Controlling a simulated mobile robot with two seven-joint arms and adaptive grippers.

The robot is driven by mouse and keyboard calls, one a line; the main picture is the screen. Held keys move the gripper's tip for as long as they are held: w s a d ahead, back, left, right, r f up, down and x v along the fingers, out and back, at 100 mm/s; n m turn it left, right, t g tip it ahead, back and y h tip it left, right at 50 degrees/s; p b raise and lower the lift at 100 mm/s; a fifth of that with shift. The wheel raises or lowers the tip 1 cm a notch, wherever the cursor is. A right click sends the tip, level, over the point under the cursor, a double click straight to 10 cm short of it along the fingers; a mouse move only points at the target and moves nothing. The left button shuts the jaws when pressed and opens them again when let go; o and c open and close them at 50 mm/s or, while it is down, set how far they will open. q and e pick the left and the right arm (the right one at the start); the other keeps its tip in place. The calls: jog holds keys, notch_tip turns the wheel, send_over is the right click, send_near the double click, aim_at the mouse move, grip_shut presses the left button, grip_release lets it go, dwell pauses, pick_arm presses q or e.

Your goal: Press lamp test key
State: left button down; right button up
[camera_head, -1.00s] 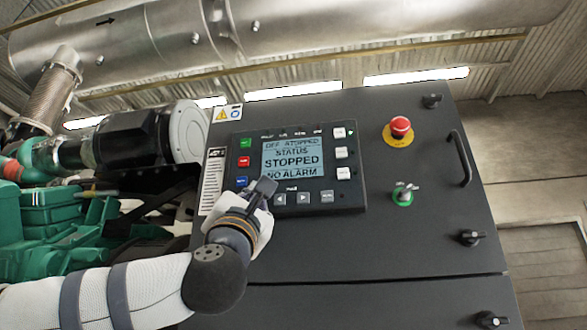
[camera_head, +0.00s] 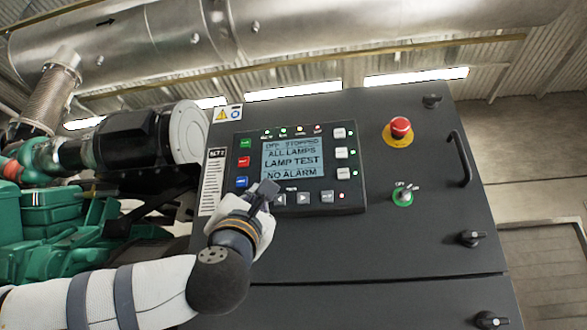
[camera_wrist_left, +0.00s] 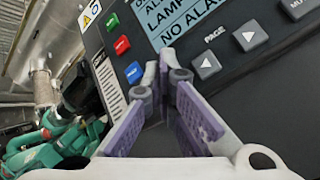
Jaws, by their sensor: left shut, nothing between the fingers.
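The control panel (camera_head: 350,195) is on the dark cabinet door. Its screen (camera_head: 292,158) reads ALL LAMPS, LAMP TEST and NO ALARM. Small lamps above the screen and beside the right-hand keys are lit. My left gripper (camera_head: 264,188) is shut and empty, its tips at the panel's lower left, just below the screen. In the left wrist view the fingertips (camera_wrist_left: 166,68) are close to the panel, right of the blue key (camera_wrist_left: 134,72) and left of the page keys (camera_wrist_left: 206,66). The lamp test key is not visible; the fingers cover that part of the panel.
A red emergency stop button (camera_head: 401,126), a key switch (camera_head: 404,194) and a door handle (camera_head: 461,158) are on the cabinet right of the panel. Green engine parts (camera_head: 50,215) stand at left. Silver pipework (camera_head: 290,35) runs above.

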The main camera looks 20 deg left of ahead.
pick_arm(q)
jog(key=shift+s+d, duration=0.15)
jog(key=shift+s, duration=0.7)
pick_arm(e)
jog(key=shift+w+r, duration=0.2)
jog(key=shift+r, duration=0.05)
pick_arm(q)
jog(key=s+d+p, duration=0.1)
jog(key=s+p, duration=0.1)
jog(key=s, duration=0.4)
jog(key=shift+d, duration=0.2)
pick_arm(e)
jog(key=shift+w+r+t, duration=0.6)
jog(key=shift+w+r, duration=0.5)
jog(key=shift+w, duration=0.05)
pick_arm(q)
jog(key=shift+w, duration=0.15)
